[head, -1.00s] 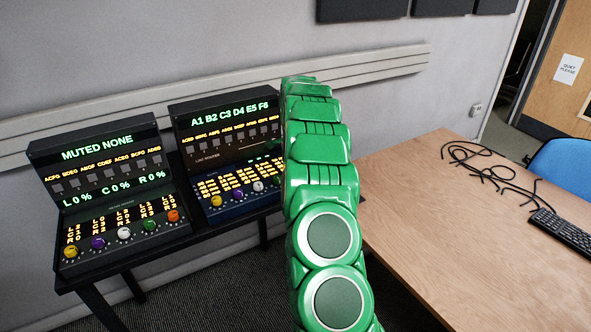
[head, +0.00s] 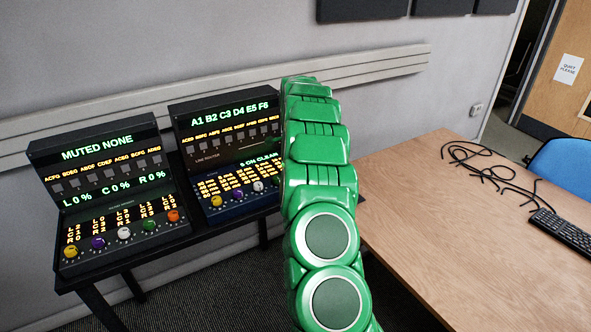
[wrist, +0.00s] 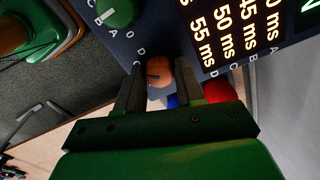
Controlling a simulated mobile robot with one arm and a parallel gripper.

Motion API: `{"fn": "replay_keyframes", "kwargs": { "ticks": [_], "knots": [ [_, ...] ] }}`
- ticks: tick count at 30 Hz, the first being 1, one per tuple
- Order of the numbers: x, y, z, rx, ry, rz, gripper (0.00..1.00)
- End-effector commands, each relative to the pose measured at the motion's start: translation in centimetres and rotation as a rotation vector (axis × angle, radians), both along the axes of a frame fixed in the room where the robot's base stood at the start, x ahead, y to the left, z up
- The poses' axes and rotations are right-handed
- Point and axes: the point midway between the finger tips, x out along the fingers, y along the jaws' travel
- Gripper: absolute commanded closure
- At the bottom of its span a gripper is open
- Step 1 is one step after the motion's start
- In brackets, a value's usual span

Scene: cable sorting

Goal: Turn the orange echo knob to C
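In the wrist view the orange knob (wrist: 159,71) sits on a dark blue panel with white letters around it; a D and a C show on its left. A dark mark shows on its face, but I cannot tell which letter it points at. My gripper (wrist: 159,74) has one finger on each side of the knob, close against it. In the head view my green arm hides this knob and my gripper. The right console (head: 230,129) with the blue panel stands behind my arm.
A green knob (wrist: 118,10) neighbours the orange one; blue and red parts (wrist: 218,91) show behind the fingers. A lit screen (wrist: 215,35) lists ms values. The left console (head: 100,170) has its own orange knob (head: 173,215). The wooden table (head: 430,220) holds black cables (head: 490,168).

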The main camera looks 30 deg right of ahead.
Motion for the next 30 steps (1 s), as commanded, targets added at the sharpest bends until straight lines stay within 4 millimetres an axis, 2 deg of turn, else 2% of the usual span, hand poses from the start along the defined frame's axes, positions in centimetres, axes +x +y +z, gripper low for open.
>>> {"fn": "replay_keyframes", "kwargs": {
  "ticks": [1, 4, 17, 23, 30],
  "knots": [
    [0.0, 0.0, 0.0, 0.0, 0.0, 0.0, 0.55],
    [0.0, 0.0, 0.0, 0.0, 0.0, 0.0, 0.4],
    [0.0, 0.0, 0.5, 0.0, -0.001, 0.001, 0.4],
    [0.0, 0.0, 2.6, 0.0, -0.001, 0.001, 0.4],
    [0.1, -0.1, 6.2, -0.001, -0.003, 0.0, 0.4]
  ]
}}
